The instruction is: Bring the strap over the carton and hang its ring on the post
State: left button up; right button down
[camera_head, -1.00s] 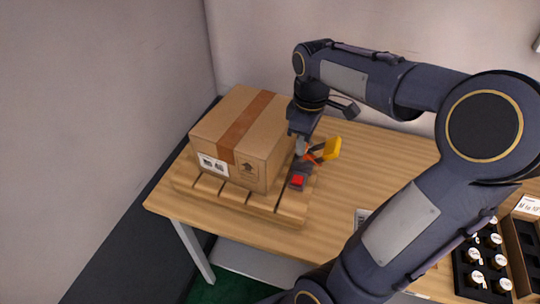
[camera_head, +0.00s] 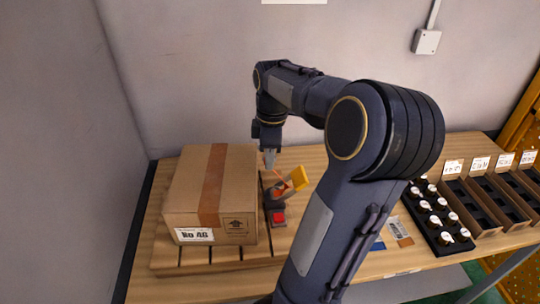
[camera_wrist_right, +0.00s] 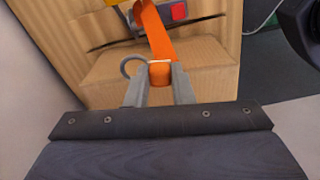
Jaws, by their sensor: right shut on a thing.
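The brown carton (camera_head: 238,190) sits on a wooden pallet (camera_head: 195,256) at the left of the table. The orange strap (camera_head: 299,184) runs from a dark buckle (camera_head: 276,204) with a red button and yellow handle, right of the carton. My right gripper (camera_head: 270,163) is at the carton's right side, near its far corner. In the right wrist view, the gripper (camera_wrist_right: 160,84) is shut on the end of the orange strap (camera_wrist_right: 154,32). A grey ring (camera_wrist_right: 126,67) shows beside the left fingertip. I cannot make out the post. My left gripper is not in view.
My right arm crosses the right half of the table. A black tray (camera_head: 432,232) of several white-capped items and brown bins (camera_head: 470,207) stand at the right. A label card (camera_head: 399,231) lies left of the tray. Walls stand behind and left.

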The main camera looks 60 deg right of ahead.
jog(key=w+a+p, duration=0.4)
jog(key=w+a, duration=1.6)
jog(key=w, duration=0.3)
jog(key=shift+d+f+b, duration=0.15)
jog(key=shift+f+b, duration=4.7)
jog(key=shift+f, duration=2)
jog(key=shift+f+b, duration=0.55)
jog(key=shift+f, duration=0.65)
jog(key=c, duration=1.2)
grip_release()
